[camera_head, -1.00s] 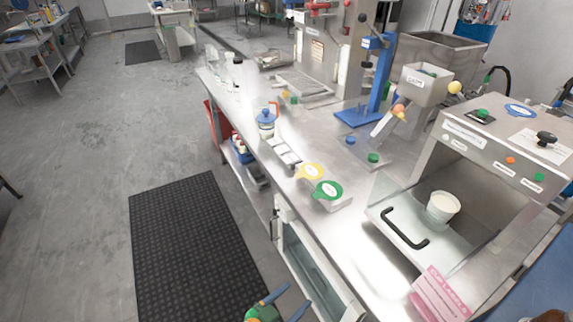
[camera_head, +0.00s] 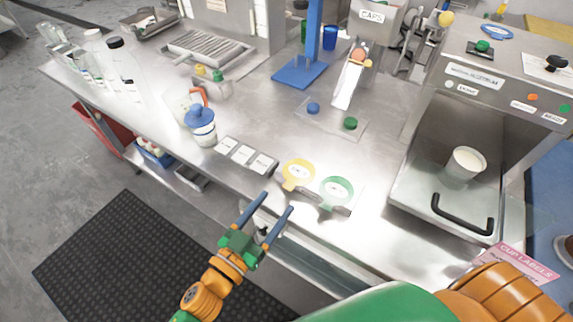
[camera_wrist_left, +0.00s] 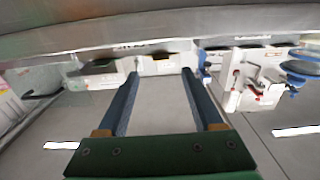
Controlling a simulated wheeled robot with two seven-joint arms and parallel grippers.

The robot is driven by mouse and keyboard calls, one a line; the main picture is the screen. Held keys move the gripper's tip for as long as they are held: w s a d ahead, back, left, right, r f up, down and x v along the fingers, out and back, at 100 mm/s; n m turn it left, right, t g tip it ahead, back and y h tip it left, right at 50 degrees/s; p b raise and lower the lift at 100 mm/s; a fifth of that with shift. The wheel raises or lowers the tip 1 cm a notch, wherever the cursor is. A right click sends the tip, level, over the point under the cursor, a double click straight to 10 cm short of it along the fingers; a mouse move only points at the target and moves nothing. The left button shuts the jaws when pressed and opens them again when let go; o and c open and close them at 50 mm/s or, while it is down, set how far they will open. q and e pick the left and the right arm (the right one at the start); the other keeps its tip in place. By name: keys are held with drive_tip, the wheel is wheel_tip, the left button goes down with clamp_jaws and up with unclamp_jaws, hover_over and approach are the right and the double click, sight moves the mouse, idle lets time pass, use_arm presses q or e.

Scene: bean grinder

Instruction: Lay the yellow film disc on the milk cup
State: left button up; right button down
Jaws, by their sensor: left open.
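The yellow film disc (camera_head: 297,174) lies on the steel counter near its front edge, beside a green disc (camera_head: 337,190). A white cup (camera_head: 465,163) stands upright inside the open-fronted machine at the right; I take it for the milk cup. My left gripper (camera_head: 267,207) is open and empty, in front of the counter edge and short of the yellow disc. In the left wrist view its two blue fingers (camera_wrist_left: 162,75) are spread with nothing between them. My right gripper is not in view.
A blue-lidded jar (camera_head: 201,126) and a row of small labelled plates (camera_head: 247,155) stand left of the discs. The machine's door with a black handle (camera_head: 462,214) lies to the right. A blue press stand (camera_head: 300,72) is farther back.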

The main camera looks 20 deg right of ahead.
sight(284, 201)
use_arm(q)
drive_tip(key=x, duration=0.5)
drive_tip(key=shift+f, duration=0.25)
drive_tip(key=shift+w, duration=0.2)
drive_tip(key=shift+s, duration=0.1)
clamp_jaws()
